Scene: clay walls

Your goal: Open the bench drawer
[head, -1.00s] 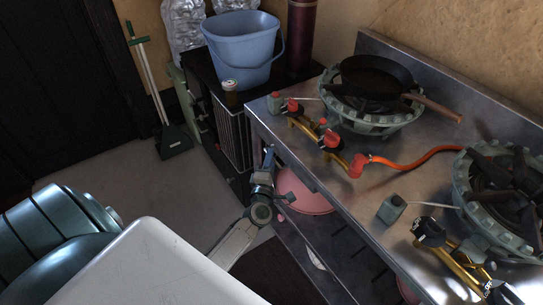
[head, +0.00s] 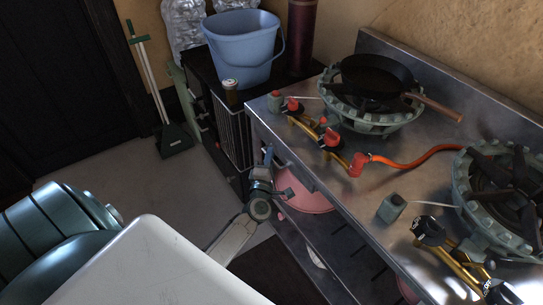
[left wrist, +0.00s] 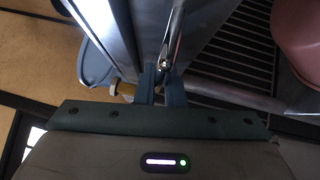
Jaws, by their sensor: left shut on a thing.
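The steel bench (head: 345,190) runs down the right side of the head view. The bench drawer (head: 299,173) is under its near left end, and my arm partly covers it. My left gripper (head: 268,158) is at the drawer front. In the left wrist view its two blue-grey fingers (left wrist: 159,84) are shut on the drawer's thin metal handle (left wrist: 174,38), close to the metal face. How far the drawer stands out is hard to tell. My right gripper is not in view.
Burners, a frying pan (head: 376,75) and an orange hose (head: 415,160) are on the bench top. A pink basin (head: 308,201) sits on the slatted shelf below. A black cabinet with a blue bucket (head: 242,48) stands beyond.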

